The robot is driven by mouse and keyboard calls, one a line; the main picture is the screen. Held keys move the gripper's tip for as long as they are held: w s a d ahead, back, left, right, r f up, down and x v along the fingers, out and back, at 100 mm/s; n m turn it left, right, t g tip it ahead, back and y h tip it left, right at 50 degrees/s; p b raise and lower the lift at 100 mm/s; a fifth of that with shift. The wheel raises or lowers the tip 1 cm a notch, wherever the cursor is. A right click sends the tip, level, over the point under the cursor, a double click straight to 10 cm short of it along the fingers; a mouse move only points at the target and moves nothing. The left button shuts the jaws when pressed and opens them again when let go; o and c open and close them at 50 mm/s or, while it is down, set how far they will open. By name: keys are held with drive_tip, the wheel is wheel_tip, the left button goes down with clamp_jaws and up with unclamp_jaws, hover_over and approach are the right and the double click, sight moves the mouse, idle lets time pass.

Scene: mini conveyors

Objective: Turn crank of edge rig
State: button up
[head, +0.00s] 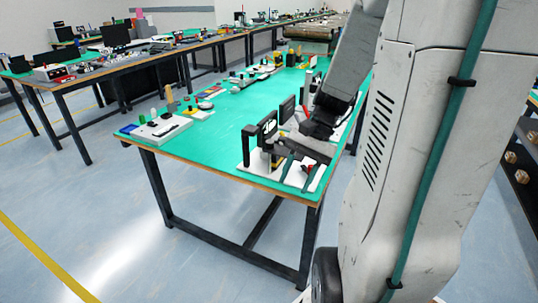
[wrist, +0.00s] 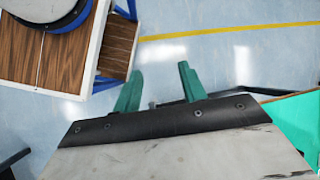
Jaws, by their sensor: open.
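The edge rig, on a white base plate (head: 313,185), stands at the near edge of the green-topped table (head: 215,150) in the head view. A black upright frame (head: 267,130) stands at its left side. Small yellow and red parts show low on it, but I cannot make out which part is the crank. My gripper (head: 294,176) is in front of the rig in the picture and hides part of it; I cannot tell whether it touches. In the wrist view my gripper (wrist: 160,72) has its teal fingers apart, with only floor between them. The rig is not seen there.
A white block with buttons (head: 162,128) sits at the table's left corner. Several small devices stand farther back. Another long bench (head: 100,62) runs at the left. In the wrist view, a wood-panelled unit (wrist: 55,60) stands upper left and a green tabletop corner (wrist: 300,125) shows right.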

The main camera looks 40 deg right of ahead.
drive_tip(key=w+d+f+m+t+y, duration=0.25)
drive_tip(key=d+f+m+t, duration=0.6)
drive_tip(key=d, duration=0.55)
drive_tip(key=m+t+h, duration=0.3)
drive_tip(key=m+t, duration=0.1)
drive_tip(key=m, duration=0.5)
approach(311, 166)
drive_tip(key=w+a+f, duration=0.1)
drive_tip(key=w+f, duration=0.1)
drive_tip(key=shift+m, duration=0.45)
drive_tip(key=x, duration=0.6)
drive_tip(key=shift+w+r, duration=0.1)
drive_tip(key=shift+w, duration=0.1)
drive_tip(key=shift+w+a+f, duration=0.2)
drive_tip(key=shift+w+f, duration=0.05)
drive_tip(key=shift+w, duration=0.3)
clamp_jaws()
